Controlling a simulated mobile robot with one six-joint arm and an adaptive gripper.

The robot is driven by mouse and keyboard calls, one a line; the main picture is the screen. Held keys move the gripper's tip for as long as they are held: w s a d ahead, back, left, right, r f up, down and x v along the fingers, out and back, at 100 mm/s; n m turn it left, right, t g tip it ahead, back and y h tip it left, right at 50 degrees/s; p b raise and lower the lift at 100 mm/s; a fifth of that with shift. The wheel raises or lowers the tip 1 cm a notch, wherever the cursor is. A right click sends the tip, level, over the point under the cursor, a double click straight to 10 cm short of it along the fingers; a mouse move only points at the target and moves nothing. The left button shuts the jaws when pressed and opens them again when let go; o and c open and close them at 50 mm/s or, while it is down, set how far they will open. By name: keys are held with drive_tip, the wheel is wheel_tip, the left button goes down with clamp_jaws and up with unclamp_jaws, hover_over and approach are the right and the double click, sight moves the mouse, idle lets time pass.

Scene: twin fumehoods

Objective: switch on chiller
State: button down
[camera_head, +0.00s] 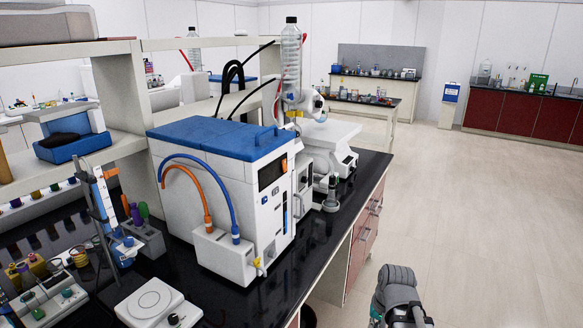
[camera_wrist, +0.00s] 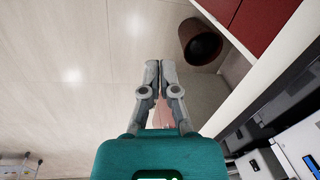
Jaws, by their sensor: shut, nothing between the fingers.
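The likely chiller is a white box with a blue lid (camera_head: 220,138) on the black bench in the head view. An orange and a blue hose bend into the low white block at its front. Its narrow right face has a dark display (camera_head: 272,172) and small controls below it, too small to read. In the wrist view, my gripper (camera_wrist: 160,64) is shut and empty, with its two fingers together above the floor. White equipment with a dark panel (camera_wrist: 311,160) shows at the lower right there, apart from the fingers; it may be the same box.
The black bench top (camera_head: 334,228) has red drawers below and a rack with tools on the left. Beside the box stand a clear bottle (camera_head: 291,60) and white instruments. A brown bin (camera_wrist: 200,42) stands on the floor by the bench. The floor to the right is clear.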

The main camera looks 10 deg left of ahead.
drive_tip(key=w+a+r+m+t+y+p, duration=0.1)
drive_tip(key=w+a+r+m+y+p, duration=0.35)
drive_tip(key=w+r, duration=0.2)
drive_tip(key=m+t+y+p, duration=0.5)
drive_tip(key=m+y+p, duration=0.55)
drive_tip(key=m, duration=0.55)
approach(286, 170)
drive_tip(key=s+d+r+h+p, duration=0.1)
drive_tip(key=s+d+r, duration=0.1)
drive_tip(key=d, duration=0.3)
drive_tip(key=shift+s+d, duration=0.25)
drive_tip(key=shift+d, duration=0.05)
drive_tip(key=shift+a+f, duration=0.1)
drive_tip(key=shift+a, duration=0.05)
drive_tip(key=b+x, duration=0.1)
drive_tip(key=x, duration=1.2)
drive_tip(key=shift+w+a+f, duration=0.2)
drive_tip(key=shift+a, duration=0.1)
drive_tip(key=shift+a, duration=0.1)
